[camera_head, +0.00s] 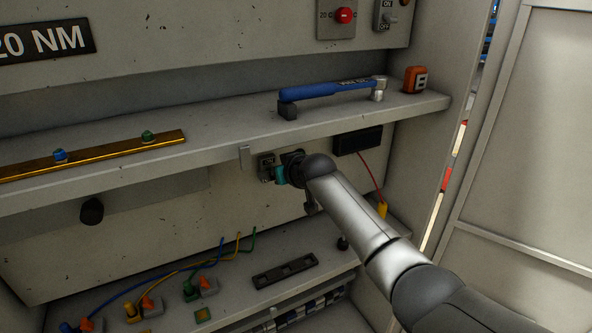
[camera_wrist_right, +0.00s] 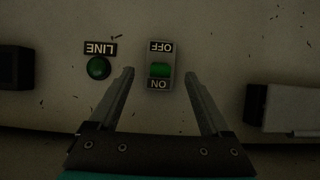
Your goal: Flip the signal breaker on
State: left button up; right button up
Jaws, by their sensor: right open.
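A small breaker switch (camera_wrist_right: 160,65) with OFF and ON labels, inverted in the right wrist view, sits on the panel. Whether the fingers touch the switch is unclear. My left gripper is not in view.
A green lamp (camera_wrist_right: 98,68) labelled LINE is beside the switch. A shelf (camera_head: 210,150) with a blue torque wrench (camera_head: 325,90) overhangs the gripper. A black box (camera_head: 357,140) is to its right. Another ON/OFF switch (camera_head: 386,16) is higher up. Cables and connectors lie below.

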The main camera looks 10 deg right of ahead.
jog(key=v, duration=1.3)
jog(key=shift+s+r, duration=0.2)
jog(key=shift+s, duration=0.05)
jog(key=shift+d, duration=0.1)
